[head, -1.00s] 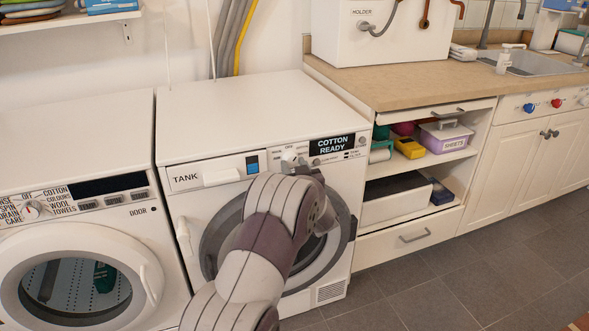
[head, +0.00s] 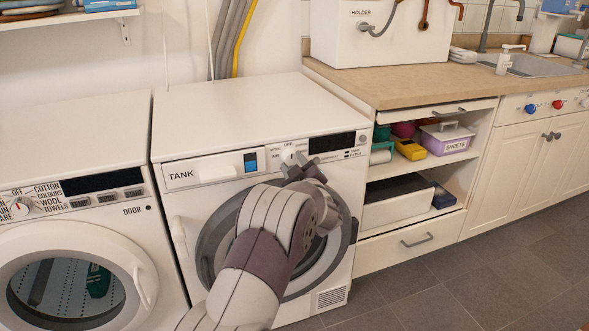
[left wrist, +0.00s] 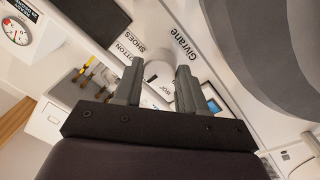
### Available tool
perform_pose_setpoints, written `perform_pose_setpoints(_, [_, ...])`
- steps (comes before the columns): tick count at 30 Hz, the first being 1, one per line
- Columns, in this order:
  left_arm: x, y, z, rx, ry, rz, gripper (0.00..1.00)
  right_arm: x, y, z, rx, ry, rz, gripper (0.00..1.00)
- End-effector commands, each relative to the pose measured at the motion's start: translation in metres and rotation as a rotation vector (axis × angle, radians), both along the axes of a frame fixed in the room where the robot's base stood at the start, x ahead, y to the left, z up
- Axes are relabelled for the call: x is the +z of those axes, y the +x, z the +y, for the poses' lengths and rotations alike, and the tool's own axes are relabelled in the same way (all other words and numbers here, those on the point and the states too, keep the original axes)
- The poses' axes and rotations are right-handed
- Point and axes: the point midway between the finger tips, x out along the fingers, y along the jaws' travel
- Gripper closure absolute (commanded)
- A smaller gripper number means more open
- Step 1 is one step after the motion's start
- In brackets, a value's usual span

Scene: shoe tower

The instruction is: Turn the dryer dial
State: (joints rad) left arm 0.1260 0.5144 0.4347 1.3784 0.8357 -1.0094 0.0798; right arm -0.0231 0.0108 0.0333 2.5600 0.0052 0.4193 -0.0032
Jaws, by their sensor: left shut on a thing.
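The dryer (head: 232,112) is the white machine in the middle, with "TANK" on its drawer. Its white dial (head: 288,155) is on the front panel, left of the dark display (head: 332,143), which shows no text. My left gripper (head: 298,168) is at the dial. In the left wrist view, the dial (left wrist: 158,70) sits between the two fingers of my left gripper (left wrist: 160,80), which is shut on it. "SHOES" and "COTTON" labels show beside the dial. I cannot tell where the dial points. My right gripper is not in view.
A washing machine (head: 75,125) with its own dial and door stands at the left. A counter (head: 420,82) with open shelves below stands at the right. My left forearm covers part of the dryer's round door (head: 215,240). Open floor (head: 480,270) lies at the lower right.

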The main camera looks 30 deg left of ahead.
Motion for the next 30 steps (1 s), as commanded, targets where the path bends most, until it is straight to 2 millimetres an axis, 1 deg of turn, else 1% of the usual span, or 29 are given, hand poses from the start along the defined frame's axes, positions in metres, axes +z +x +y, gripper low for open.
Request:
perform_pose_setpoints(15, [-0.001,0.000,0.000,0.000,-0.016,-0.015,0.90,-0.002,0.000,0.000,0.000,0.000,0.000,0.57])
perform_pose_setpoints(16, [-0.001,0.000,0.000,0.000,-0.016,-0.015,0.56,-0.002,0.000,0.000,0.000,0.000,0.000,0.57])
perform_pose_setpoints(17, [-0.001,0.000,0.000,0.000,-0.016,-0.015,0.46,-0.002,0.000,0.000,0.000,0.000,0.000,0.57])
perform_pose_setpoints(18, [-0.001,0.000,0.000,0.000,-0.016,-0.015,0.34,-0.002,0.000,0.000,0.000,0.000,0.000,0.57])
perform_pose_setpoints(26, [0.000,0.000,0.000,0.000,-0.015,-0.016,0.34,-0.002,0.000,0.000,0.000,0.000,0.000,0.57])
perform_pose_setpoints(29, [0.001,-0.004,-0.006,-0.002,-0.015,-0.016,0.34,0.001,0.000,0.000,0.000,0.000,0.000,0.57])
perform_pose_setpoints(30, [0.002,-0.008,-0.010,-0.002,-0.015,-0.015,0.34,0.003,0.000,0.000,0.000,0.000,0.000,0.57])
